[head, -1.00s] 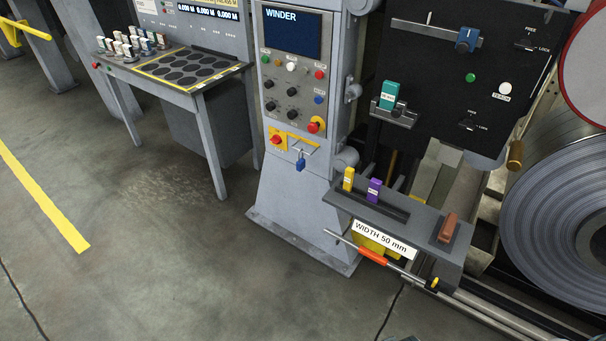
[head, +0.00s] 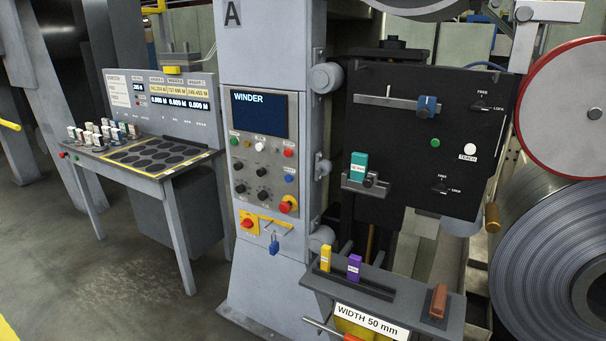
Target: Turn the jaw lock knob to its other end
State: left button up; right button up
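Two small black knobs with FREE and LOCK marks sit on the black panel (head: 400,135). The upper knob (head: 480,105) is at the panel's upper right, and its pointer seems to lie toward LOCK. The lower knob (head: 440,187) is below the white button; its labels are small and its setting is hard to read. I cannot tell by label which one is the jaw lock knob. A teal block (head: 359,166) stands in a grey jaw holder (head: 365,186) left of the lower knob. Neither of my grippers is in view.
A blue slider (head: 428,105), green button (head: 435,143) and white button (head: 470,149) share the panel. A grey shelf (head: 450,313) with yellow, purple and brown blocks juts out below. The WINDER console (head: 262,160) stands left; a large coil (head: 560,240) is right. Floor is clear at lower left.

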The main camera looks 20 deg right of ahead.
aim_at(439, 188)
jog(key=z, duration=1.25)
jog(key=i+j, duration=0.05)
